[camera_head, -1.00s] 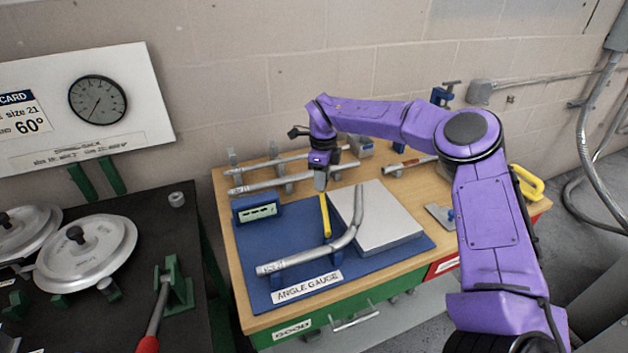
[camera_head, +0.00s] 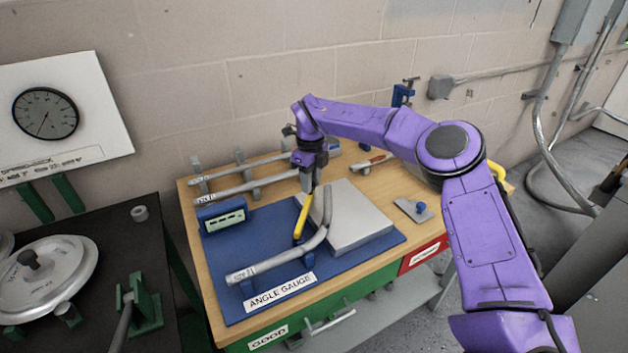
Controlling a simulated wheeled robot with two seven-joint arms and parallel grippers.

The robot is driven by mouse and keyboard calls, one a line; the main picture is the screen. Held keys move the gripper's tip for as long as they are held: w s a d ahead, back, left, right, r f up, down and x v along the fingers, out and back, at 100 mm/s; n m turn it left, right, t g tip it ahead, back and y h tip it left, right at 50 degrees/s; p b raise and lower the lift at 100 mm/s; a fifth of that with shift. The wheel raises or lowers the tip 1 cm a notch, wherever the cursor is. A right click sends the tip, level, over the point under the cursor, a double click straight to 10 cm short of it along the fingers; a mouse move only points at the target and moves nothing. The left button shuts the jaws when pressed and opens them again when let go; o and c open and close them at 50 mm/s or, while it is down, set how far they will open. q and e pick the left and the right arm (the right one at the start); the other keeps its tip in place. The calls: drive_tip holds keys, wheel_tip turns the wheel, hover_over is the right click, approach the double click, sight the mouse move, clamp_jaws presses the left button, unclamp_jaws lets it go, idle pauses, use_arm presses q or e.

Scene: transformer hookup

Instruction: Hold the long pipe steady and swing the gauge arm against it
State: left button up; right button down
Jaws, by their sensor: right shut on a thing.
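The bent grey pipe (camera_head: 282,258) lies on the blue angle gauge mat (camera_head: 240,298), its long straight leg toward the front left and its bent end rising toward the back. The yellow gauge arm (camera_head: 301,222) stands just left of the bent end; I cannot tell whether they touch. My right gripper (camera_head: 308,185) points down and is shut on the upper end of the yellow arm. The blue gauge readout box (camera_head: 221,215) sits at the mat's back left; its digits are too small to read. My left gripper is not in view.
Two straight pipes (camera_head: 248,187) lie on supports at the back of the wooden bench. A grey block (camera_head: 352,225) fills the mat's right side. A screwdriver (camera_head: 372,161) and a trowel-like tool (camera_head: 414,209) lie to the right. A dark bench with a bender stands left.

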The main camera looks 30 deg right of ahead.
drive_tip(key=shift+f, duration=0.1)
drive_tip(key=c, duration=0.8)
unclamp_jaws()
drive_tip(key=shift+w, duration=0.1)
wheel_tip(320, 180, up, 10)
drive_tip(key=shift+r+b, duration=0.25)
drive_tip(key=shift+b, duration=0.15)
drive_tip(key=shift+a, duration=0.1)
